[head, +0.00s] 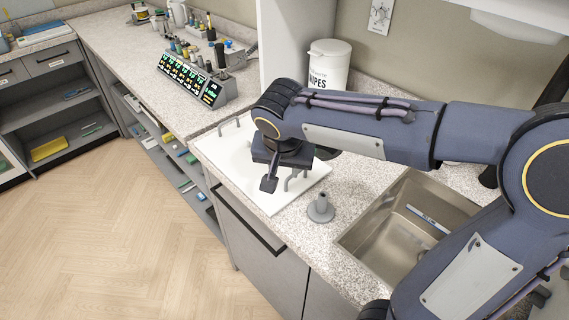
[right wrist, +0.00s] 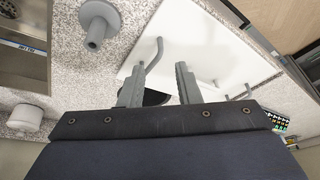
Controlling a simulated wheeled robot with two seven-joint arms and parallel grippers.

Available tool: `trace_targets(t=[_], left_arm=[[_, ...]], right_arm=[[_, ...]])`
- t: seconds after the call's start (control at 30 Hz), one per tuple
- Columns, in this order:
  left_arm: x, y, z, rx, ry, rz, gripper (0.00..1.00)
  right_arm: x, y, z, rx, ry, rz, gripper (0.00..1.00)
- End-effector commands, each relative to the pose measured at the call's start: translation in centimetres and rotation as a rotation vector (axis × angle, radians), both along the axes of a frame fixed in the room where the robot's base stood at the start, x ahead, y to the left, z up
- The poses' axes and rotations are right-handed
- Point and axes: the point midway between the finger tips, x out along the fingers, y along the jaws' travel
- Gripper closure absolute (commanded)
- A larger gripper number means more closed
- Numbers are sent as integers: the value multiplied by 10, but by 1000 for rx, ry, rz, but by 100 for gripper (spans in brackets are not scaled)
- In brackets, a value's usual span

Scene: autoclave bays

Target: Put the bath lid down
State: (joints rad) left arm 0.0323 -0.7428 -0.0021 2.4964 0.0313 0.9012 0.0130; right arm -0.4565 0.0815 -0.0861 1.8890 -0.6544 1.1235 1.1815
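A grey round disc with an upright stem (head: 320,207), which looks like the bath lid, stands on the speckled counter beside a white tray. It also shows at the upper left of the right wrist view (right wrist: 100,22), apart from my fingers. The white tray (head: 232,150) has grey bar handles and shows in the right wrist view too (right wrist: 205,45). My right gripper (head: 282,180) is above the tray. Its fingers (right wrist: 158,85) are apart with nothing held between them. A dark curved thing (right wrist: 155,97) shows behind the fingers, mostly hidden. My left gripper is out of view.
A steel sink (head: 410,225) is right of the grey piece. A white wipes tub (head: 328,62) stands at the back. A rack with lit displays (head: 195,78) is on the left counter. The counter's front edge (head: 285,235) runs close by.

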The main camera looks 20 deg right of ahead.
Motion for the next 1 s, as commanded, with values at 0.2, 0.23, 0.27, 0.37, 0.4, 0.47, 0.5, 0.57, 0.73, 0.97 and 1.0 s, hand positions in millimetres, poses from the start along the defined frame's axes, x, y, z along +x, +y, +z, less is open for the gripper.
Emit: trace_targets(t=[0.2, 0.23, 0.27, 0.37, 0.4, 0.47, 0.5, 0.57, 0.73, 0.97, 1.0], left_arm=[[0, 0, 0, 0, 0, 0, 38], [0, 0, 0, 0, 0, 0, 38], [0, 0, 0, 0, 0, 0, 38], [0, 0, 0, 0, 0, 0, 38], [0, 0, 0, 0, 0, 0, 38], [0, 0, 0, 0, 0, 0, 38], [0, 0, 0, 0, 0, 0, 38], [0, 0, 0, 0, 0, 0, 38], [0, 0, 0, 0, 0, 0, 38], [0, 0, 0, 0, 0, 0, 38], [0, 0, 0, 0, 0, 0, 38]], right_arm=[[-17, -5, 10, 28, 12, 24, 70], [-24, -9, 9, 44, 18, 39, 70], [-33, -13, 7, 63, 26, 59, 70], [-72, -25, -2, 147, 31, 154, 70], [-89, -28, -6, 182, 24, 198, 70], [-114, -28, -13, 229, -2, 264, 70], [-128, -26, -17, 253, -26, 304, 70], [-146, -23, -23, 280, -68, 359, 70], [-176, -11, -36, 302, -174, 461, 70], [-183, -6, -40, 300, -215, 500, 70], [-183, -6, -40, 300, -215, 500, 70]])
